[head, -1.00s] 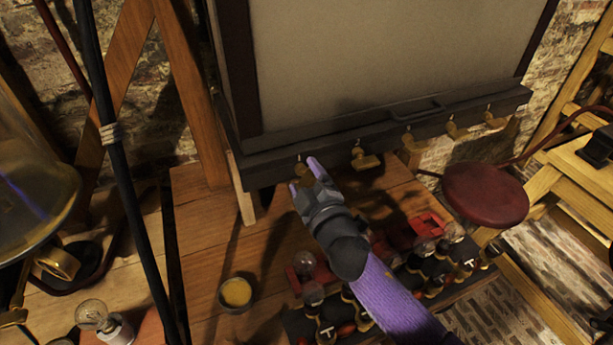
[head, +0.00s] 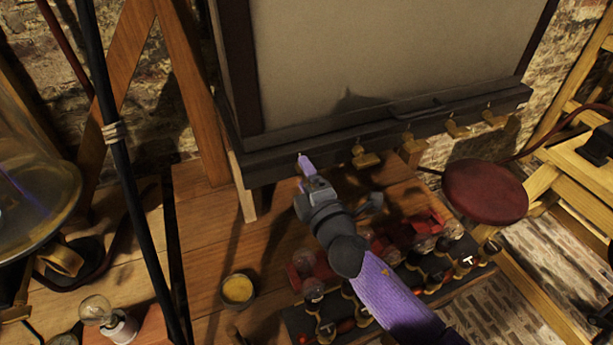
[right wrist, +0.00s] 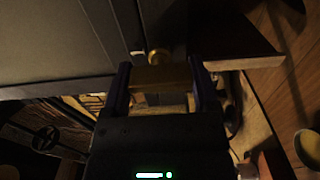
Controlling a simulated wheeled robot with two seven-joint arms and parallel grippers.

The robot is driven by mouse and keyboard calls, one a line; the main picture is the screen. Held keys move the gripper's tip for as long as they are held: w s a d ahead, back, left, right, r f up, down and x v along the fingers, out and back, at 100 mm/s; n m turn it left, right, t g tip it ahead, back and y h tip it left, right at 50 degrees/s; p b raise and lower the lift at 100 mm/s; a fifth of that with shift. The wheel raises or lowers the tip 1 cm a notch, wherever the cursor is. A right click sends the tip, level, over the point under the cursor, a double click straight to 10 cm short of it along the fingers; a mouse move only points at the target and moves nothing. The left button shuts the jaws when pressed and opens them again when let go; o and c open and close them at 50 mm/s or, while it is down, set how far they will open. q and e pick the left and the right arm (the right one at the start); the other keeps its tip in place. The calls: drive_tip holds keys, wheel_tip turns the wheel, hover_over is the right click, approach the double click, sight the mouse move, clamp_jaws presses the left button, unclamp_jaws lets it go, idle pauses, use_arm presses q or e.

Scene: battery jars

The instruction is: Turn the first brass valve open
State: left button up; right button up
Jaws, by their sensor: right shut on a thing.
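Several brass valves stand in a row along the dark ledge (head: 290,150) below the big pale panel. My right gripper (head: 306,163) is at the leftmost valve, which it mostly hides in the head view. In the right wrist view the brass valve handle (right wrist: 160,76) lies across between the two purple fingers of my right gripper (right wrist: 161,84), which are shut on it. A round brass knob (right wrist: 158,56) shows just beyond the handle. The second valve (head: 366,159) and third valve (head: 410,143) are untouched, to the right. My left gripper is not in view.
Below my right forearm, a dark rack (head: 300,325) with red parts and glass bulbs stands on the wooden bench. A small bowl of yellow stuff (head: 237,290) is left of it. A red round stool (head: 485,192) stands at right. A black pole (head: 125,170) rises at left.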

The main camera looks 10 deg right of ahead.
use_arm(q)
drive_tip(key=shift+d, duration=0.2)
use_arm(e)
drive_tip(key=shift+f, duration=0.1)
drive_tip(key=o, duration=0.9)
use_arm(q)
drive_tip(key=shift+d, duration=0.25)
use_arm(e)
drive_tip(key=shift+o, duration=1.1)
drive_tip(key=shift+s, duration=0.15)
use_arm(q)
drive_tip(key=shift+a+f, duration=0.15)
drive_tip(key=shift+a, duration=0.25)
use_arm(e)
drive_tip(key=s+d, duration=0.2)
drive_tip(key=s, duration=0.7)
drive_tip(key=shift+s, duration=0.25)
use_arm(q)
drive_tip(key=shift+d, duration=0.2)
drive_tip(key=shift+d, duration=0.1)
